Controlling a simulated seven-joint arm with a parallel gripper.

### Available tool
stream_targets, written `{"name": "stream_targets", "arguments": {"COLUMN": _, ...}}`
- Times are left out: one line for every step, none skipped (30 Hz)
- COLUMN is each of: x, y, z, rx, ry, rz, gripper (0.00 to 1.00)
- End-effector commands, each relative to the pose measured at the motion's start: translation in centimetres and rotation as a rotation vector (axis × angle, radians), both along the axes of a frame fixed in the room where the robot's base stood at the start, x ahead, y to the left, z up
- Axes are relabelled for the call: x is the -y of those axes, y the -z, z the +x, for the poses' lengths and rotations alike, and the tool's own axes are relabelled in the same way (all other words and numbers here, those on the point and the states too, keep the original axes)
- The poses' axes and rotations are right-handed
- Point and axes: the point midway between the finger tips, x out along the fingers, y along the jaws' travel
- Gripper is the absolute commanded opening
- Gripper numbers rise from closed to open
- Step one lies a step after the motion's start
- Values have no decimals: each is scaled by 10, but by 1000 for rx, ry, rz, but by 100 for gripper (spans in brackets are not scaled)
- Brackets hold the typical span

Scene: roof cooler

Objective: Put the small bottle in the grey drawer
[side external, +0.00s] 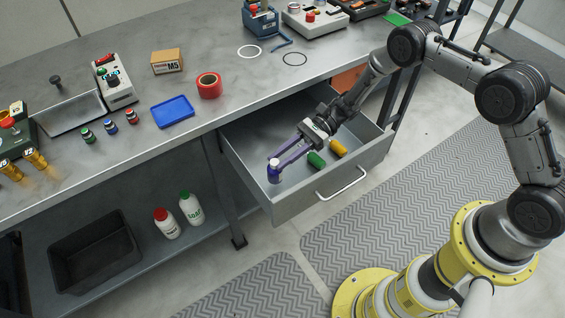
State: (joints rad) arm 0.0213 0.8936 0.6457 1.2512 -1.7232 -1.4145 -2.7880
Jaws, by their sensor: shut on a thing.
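The grey drawer (291,208) is pulled out below the bench top. My gripper (275,165) reaches down into it, near its left front corner. The gripper's purple fingers are shut on a small bottle (274,177) with a pale top and a dark blue body. The bottle looks upright and is within the drawer's walls. I cannot tell whether its base touches the drawer floor. A green item (316,159) and a yellow item (338,147) lie in the drawer to the right of the bottle.
On the bench top are a blue tray (172,111), red tape roll (209,85), cardboard box (167,61) and several small capped bottles (110,127). A black bin (94,252), red-capped bottle (166,223) and green-capped bottle (190,208) stand on the lower shelf.

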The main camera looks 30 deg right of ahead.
Motion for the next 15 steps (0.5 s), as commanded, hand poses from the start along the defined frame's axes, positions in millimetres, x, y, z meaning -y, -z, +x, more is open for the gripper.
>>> {"name": "stream_targets", "arguments": {"x": 0, "y": 10, "z": -1, "rx": -4, "ry": 1, "rz": 0, "gripper": 0}}
{"name": "stream_targets", "arguments": {"x": 0, "y": 14, "z": 0, "rx": -3, "ry": 1, "rz": 0, "gripper": 0}}
{"name": "stream_targets", "arguments": {"x": 0, "y": 19, "z": 0, "rx": -2, "ry": 0, "rz": 0, "gripper": 0}}
{"name": "stream_targets", "arguments": {"x": 0, "y": 23, "z": 0, "rx": -2, "ry": 0, "rz": 0, "gripper": 0}}
{"name": "stream_targets", "arguments": {"x": 0, "y": 26, "z": 0, "rx": -2, "ry": 0, "rz": 0, "gripper": 0}}
{"name": "stream_targets", "arguments": {"x": 0, "y": 29, "z": 0, "rx": -2, "ry": 0, "rz": 0, "gripper": 0}}
{"name": "stream_targets", "arguments": {"x": 0, "y": 31, "z": 0, "rx": -2, "ry": 1, "rz": 0, "gripper": 0}}
{"name": "stream_targets", "arguments": {"x": 0, "y": 32, "z": 0, "rx": -1, "ry": 1, "rz": 0, "gripper": 0}}
{"name": "stream_targets", "arguments": {"x": 0, "y": 32, "z": 0, "rx": 0, "ry": 1, "rz": 0, "gripper": 0}}
{"name": "stream_targets", "arguments": {"x": 0, "y": 32, "z": 0, "rx": 0, "ry": 1, "rz": 0, "gripper": 0}}
{"name": "stream_targets", "arguments": {"x": 0, "y": 32, "z": 0, "rx": 0, "ry": 1, "rz": 0, "gripper": 0}}
{"name": "stream_targets", "arguments": {"x": 0, "y": 32, "z": 0, "rx": 0, "ry": 1, "rz": 0, "gripper": 0}}
{"name": "stream_targets", "arguments": {"x": 0, "y": 32, "z": 0, "rx": 0, "ry": 1, "rz": 0, "gripper": 0}}
{"name": "stream_targets", "arguments": {"x": 0, "y": 32, "z": 0, "rx": 0, "ry": 1, "rz": 0, "gripper": 0}}
{"name": "stream_targets", "arguments": {"x": 0, "y": 32, "z": 0, "rx": 0, "ry": 1, "rz": 0, "gripper": 0}}
